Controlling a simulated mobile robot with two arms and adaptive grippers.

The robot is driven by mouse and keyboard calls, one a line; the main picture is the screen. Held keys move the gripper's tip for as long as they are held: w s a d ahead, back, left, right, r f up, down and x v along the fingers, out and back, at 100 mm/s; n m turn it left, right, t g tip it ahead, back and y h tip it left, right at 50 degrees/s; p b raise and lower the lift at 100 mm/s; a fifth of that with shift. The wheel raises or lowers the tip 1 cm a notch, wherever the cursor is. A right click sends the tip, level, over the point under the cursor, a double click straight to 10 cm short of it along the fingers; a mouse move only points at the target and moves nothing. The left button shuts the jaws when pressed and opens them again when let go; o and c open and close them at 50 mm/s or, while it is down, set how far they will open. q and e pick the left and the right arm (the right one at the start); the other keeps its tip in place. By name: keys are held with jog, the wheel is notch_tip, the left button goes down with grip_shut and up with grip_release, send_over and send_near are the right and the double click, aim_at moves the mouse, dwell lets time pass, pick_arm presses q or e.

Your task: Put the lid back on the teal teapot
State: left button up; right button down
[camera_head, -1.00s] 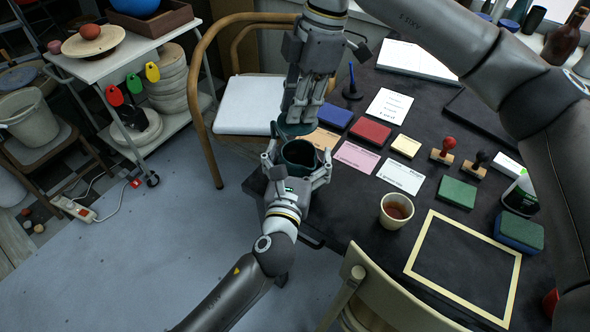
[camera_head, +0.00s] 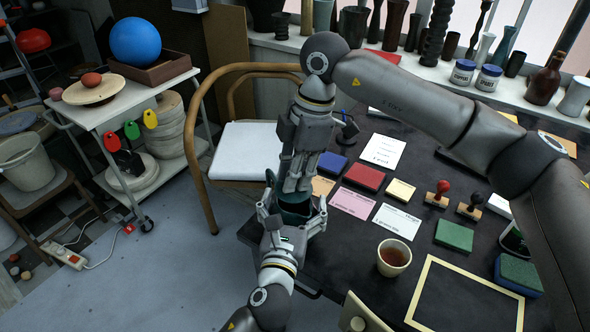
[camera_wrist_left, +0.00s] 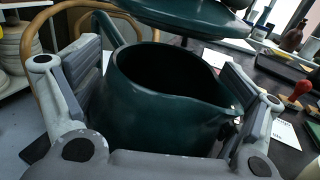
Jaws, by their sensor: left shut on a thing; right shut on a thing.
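The dark teal teapot (camera_wrist_left: 165,115) stands between the fingers of my left gripper (camera_head: 293,218), which is shut on its body near the table's left edge. In the left wrist view its round mouth is open and looks empty. The teal lid (camera_wrist_left: 185,14) hangs above the mouth, with a visible gap between it and the rim; only its lower part shows there. My right gripper (camera_head: 297,188) points down over the teapot and is shut on the lid. In the head view the fingers hide most of the lid and the teapot's mouth.
The dark table (camera_head: 330,255) holds a cup of tea (camera_head: 393,258), a blue box (camera_head: 331,163), a red box (camera_head: 364,177), cards, stamps and an empty frame (camera_head: 465,290). A chair with a white seat (camera_head: 246,150) stands behind left. Vases line the sill at the back.

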jog(key=shift+x, duration=0.85)
pick_arm(q)
jog(key=shift+f, duration=0.1)
pick_arm(e)
jog(key=shift+d+f, duration=0.2)
jog(key=shift+f, duration=0.55)
jog(key=c, duration=1.2)
grip_release()
jog(key=shift+c, duration=0.2)
jog(key=v, duration=1.2)
jog(key=shift+w+a, duration=0.1)
pick_arm(q)
jog(key=o, duration=1.1)
